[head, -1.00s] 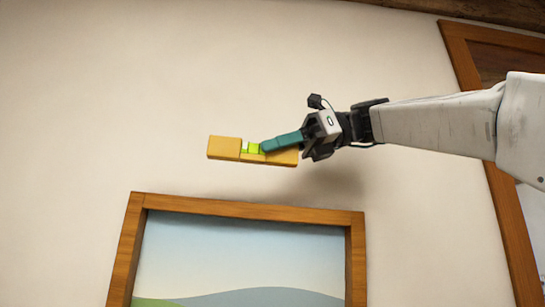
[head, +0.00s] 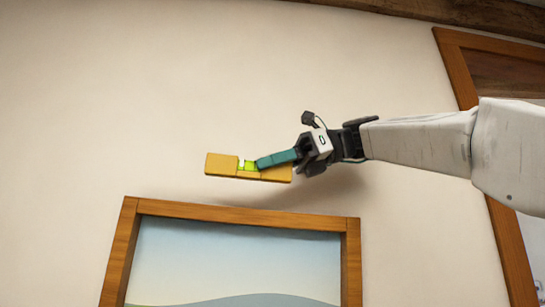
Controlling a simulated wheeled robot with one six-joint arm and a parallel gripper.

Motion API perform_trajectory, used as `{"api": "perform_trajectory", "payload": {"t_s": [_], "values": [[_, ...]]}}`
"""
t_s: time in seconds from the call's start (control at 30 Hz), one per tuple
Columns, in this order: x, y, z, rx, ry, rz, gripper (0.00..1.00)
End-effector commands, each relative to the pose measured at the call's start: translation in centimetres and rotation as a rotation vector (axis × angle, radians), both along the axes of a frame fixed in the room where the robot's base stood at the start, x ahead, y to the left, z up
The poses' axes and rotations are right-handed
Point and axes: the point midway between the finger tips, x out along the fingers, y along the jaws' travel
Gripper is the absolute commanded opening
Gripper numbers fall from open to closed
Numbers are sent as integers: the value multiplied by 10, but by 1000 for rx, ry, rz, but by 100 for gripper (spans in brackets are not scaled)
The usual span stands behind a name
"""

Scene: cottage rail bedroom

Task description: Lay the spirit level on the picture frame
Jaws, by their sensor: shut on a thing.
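The spirit level (head: 222,165) is a yellow-orange bar with a bright green vial in its middle. It is in the head view, a little above the picture frame, with a strip of wall between them. It tilts slightly, its right end lower. My gripper (head: 272,159), with teal fingers, comes in from the right and is shut on the level near the vial; the fingers cover part of its right half. The picture frame (head: 240,213) is wooden, around a painting of sky and hills. Its top rail shows whole; its lower part is out of view.
The pale wall (head: 90,90) is bare left of and above the level. A second wooden frame (head: 457,70) stands at the right, partly behind my arm. A dark wooden beam (head: 440,18) runs along the top right.

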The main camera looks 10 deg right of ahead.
Motion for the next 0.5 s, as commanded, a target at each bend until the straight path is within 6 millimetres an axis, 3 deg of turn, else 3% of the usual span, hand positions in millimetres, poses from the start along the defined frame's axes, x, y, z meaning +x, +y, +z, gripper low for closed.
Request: {"api": "perform_trajectory", "payload": {"t_s": [0.5], "values": [[34,0,-15,0,1,1,0]]}}
